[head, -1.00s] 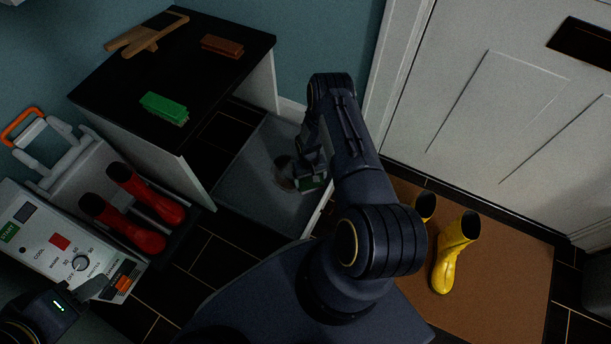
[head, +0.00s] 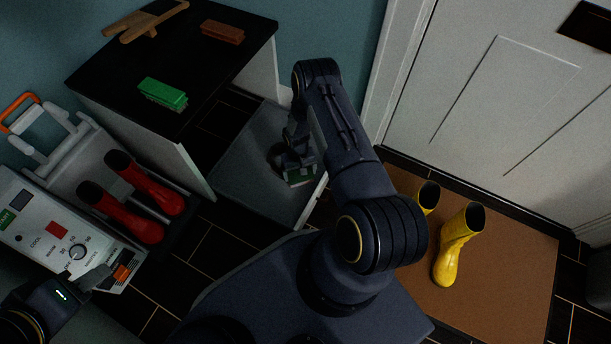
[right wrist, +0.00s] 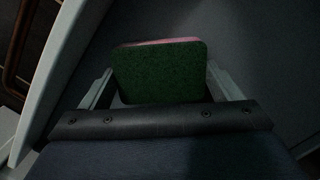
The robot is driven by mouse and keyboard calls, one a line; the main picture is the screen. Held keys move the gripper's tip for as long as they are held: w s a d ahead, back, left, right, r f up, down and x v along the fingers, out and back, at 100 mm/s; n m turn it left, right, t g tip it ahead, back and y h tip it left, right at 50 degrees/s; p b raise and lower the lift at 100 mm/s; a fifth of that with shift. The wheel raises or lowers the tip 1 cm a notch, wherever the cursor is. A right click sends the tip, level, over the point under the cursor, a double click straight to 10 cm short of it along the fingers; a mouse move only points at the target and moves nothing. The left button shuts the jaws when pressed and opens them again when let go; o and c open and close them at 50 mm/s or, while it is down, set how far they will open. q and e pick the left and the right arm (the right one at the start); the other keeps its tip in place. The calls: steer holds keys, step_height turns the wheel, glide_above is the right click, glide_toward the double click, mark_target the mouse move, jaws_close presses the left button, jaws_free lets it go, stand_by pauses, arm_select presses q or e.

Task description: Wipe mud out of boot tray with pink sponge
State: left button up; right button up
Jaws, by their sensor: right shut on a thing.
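The sponge (right wrist: 160,73) is between the fingers of my right gripper (right wrist: 158,85), with its dark green face toward the wrist camera and a pink strip along its far edge. In the head view, my right gripper (head: 297,165) reaches down into the grey boot tray (head: 240,177) with the green face of the sponge showing low in it. A dark mud patch (head: 277,153) shows beside the gripper, partly hidden by it. Whether the sponge touches the tray floor is unclear. My left gripper (head: 93,279) is at lower left, over the machine's panel; its opening is unclear.
A black-topped cabinet (head: 180,60) beside the tray holds a green brush (head: 162,93), a brown brush (head: 222,31) and a wooden boot jack (head: 143,22). Red boots (head: 140,195) sit in the white machine (head: 55,235). Yellow boots (head: 458,245) stand on a brown mat (head: 505,270).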

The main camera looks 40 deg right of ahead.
steer(key=shift+w+a+f+b, duration=0.1)
steer(key=shift+w+a+b, duration=0.25)
steer(key=shift+w+b, duration=0.25)
steer(key=shift+w+a+f+b, duration=0.1)
steer(key=shift+w+a+b, duration=0.2)
steer(key=shift+w+b, duration=0.3)
steer(key=shift+w+a+r, duration=0.2)
steer(key=shift+w+a, duration=0.1)
steer(key=shift+w, duration=0.25)
steer(key=shift+w+a+f+b, duration=0.1)
steer(key=shift+w+a+b, duration=0.25)
steer(key=shift+w+b, duration=0.55)
steer(key=shift+w+a+b, duration=0.3)
steer(key=shift+w+b, duration=0.1)
steer(key=shift+b, duration=0.25)
steer(key=shift+w+a+r, duration=0.15)
steer(key=shift+w+r, duration=0.05)
steer(key=shift+w, duration=0.05)
steer(key=shift+w+a, duration=0.45)
steer(key=shift+w, duration=0.45)
steer(key=shift+w+a, duration=0.5)
steer(key=shift+w, duration=0.45)
steer(key=shift+w+a, duration=0.45)
steer(key=shift+w, duration=0.45)
steer(key=shift+r+p, duration=1.85)
steer(key=shift+r, duration=1.1)
